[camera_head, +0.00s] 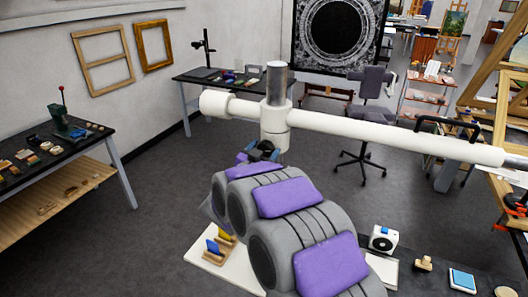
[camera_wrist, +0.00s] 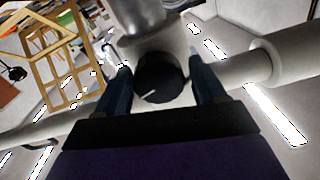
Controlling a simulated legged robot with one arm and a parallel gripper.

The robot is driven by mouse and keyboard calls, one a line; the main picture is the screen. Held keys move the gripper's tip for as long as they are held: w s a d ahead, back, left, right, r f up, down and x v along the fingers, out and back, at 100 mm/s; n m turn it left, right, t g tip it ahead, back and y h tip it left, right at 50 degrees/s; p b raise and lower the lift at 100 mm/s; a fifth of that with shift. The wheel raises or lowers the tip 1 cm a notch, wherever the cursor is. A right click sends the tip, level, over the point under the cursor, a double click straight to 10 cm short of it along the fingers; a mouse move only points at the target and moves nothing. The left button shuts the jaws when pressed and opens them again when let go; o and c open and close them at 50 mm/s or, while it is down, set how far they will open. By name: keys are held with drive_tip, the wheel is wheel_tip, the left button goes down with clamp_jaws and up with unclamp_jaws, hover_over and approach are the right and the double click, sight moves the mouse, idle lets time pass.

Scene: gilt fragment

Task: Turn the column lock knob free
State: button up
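The column lock knob (camera_wrist: 155,84) is round and black with a short white mark on its face, seen in the wrist view. It sits on the white collar (camera_head: 274,132) of the column, below the white horizontal beam (camera_head: 370,131) and the metal column (camera_head: 277,84). My gripper (camera_wrist: 161,78) is open, with one dark blue finger on each side of the knob. The gaps to the knob look narrow; I cannot tell whether either finger touches it. In the head view my gripper (camera_head: 262,155) is at the collar, partly hidden by my arm.
The long beam spans the scene above my arm. A dark bench (camera_head: 70,150) with small items stands at left, another table (camera_head: 220,76) at the back. A counter (camera_head: 415,275) with small devices lies at front right. The floor (camera_head: 150,190) at left is clear.

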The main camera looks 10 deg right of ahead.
drive_tip(key=shift+o, duration=0.7)
drive_tip(key=shift+w+f, duration=0.1)
drive_tip(key=v, duration=1.7)
drive_tip(key=shift+a, duration=0.2)
